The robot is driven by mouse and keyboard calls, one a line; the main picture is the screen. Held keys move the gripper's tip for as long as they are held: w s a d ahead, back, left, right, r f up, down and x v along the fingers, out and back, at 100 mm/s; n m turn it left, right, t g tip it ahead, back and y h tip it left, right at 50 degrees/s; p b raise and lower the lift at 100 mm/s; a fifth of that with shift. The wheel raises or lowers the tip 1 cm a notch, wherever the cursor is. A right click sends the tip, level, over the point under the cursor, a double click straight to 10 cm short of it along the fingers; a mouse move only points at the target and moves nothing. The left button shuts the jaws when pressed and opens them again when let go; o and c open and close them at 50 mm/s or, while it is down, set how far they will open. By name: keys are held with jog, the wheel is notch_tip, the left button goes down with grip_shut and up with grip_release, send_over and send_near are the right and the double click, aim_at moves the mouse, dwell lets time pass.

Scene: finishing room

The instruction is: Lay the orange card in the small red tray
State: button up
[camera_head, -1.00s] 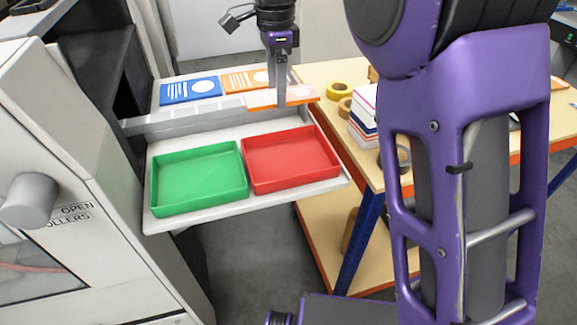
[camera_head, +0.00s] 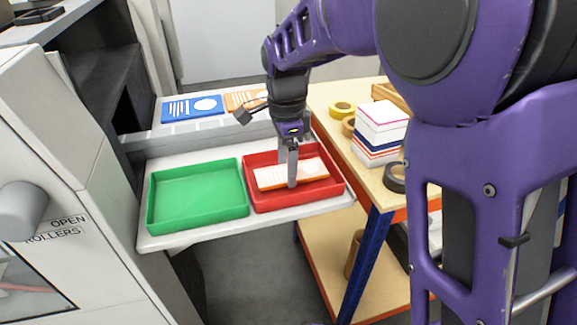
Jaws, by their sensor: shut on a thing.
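The orange card (camera_head: 272,177) is white-topped with an orange edge. My gripper (camera_head: 292,183) is shut on it from above. The card is within the outline of the small red tray (camera_head: 329,190), slightly tilted in the picture; I cannot tell whether it touches the tray floor. My gripper's finger covers part of the card, and the card covers part of the tray floor. The red tray sits on a pale shelf, on the right.
A green tray (camera_head: 197,194) stands left of the red one, empty. Behind lie a blue card (camera_head: 191,108) and another orange card (camera_head: 240,99). A wooden table (camera_head: 345,172) at right holds a stack of cards (camera_head: 380,130) and tape rolls (camera_head: 342,110). The machine (camera_head: 60,150) bounds the left.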

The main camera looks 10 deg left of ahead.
jog(key=shift+f, duration=0.45)
jog(key=shift+f, duration=0.1)
jog(key=o, duration=1.3)
jog(key=shift+c, duration=0.2)
notch_tip(320, 180, up, 12)
jog(key=p, duration=0.2)
